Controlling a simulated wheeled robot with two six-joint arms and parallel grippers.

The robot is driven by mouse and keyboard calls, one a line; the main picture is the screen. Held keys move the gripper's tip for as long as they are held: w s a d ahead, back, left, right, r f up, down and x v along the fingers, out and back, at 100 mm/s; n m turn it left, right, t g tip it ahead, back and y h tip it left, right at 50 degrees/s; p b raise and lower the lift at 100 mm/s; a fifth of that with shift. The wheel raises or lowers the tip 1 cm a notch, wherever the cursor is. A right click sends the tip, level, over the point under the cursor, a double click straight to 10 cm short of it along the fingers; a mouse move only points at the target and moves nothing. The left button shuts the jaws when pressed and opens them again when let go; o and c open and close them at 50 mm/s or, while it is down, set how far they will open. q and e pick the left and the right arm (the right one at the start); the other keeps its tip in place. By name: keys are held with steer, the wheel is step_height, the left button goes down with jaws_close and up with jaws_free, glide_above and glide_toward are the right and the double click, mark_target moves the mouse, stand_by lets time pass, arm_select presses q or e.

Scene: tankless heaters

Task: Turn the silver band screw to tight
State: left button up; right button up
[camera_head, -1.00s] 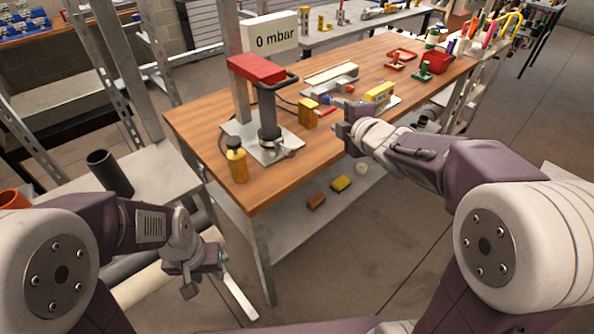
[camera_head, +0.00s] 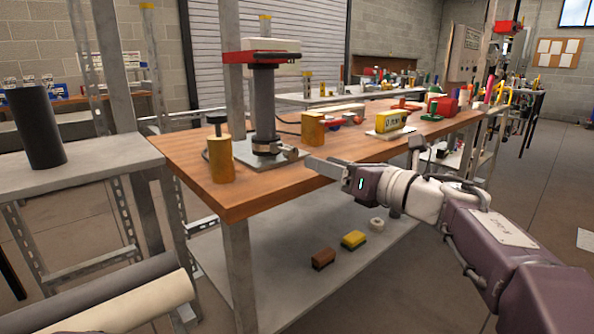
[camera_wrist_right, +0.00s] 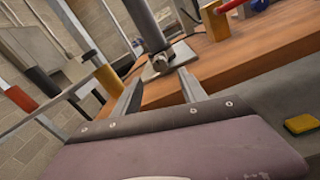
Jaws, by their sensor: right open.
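A dark upright cylinder (camera_head: 264,105) with a red top piece (camera_head: 258,57) stands on a metal plate (camera_head: 240,157) on the wooden bench. A small silver band screw (camera_head: 292,154) shows low beside the cylinder; it also shows in the right wrist view (camera_wrist_right: 160,64), where its exact setting is too small to tell. My right gripper (camera_head: 323,166) is at the bench's front edge, to the right of the screw and apart from it. In the right wrist view my right gripper (camera_wrist_right: 161,82) is open and empty, with the screw just beyond the gap between its fingers. My left gripper is out of view.
A yellow-orange block (camera_head: 313,128) and a yellow meter (camera_head: 391,121) stand to the right. The lower shelf (camera_head: 285,265) holds a brown block, a yellow block and a white roll.

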mark_target(295, 153)
steer(key=b+x, duration=0.1)
steer(key=x, duration=0.8)
jaws_close()
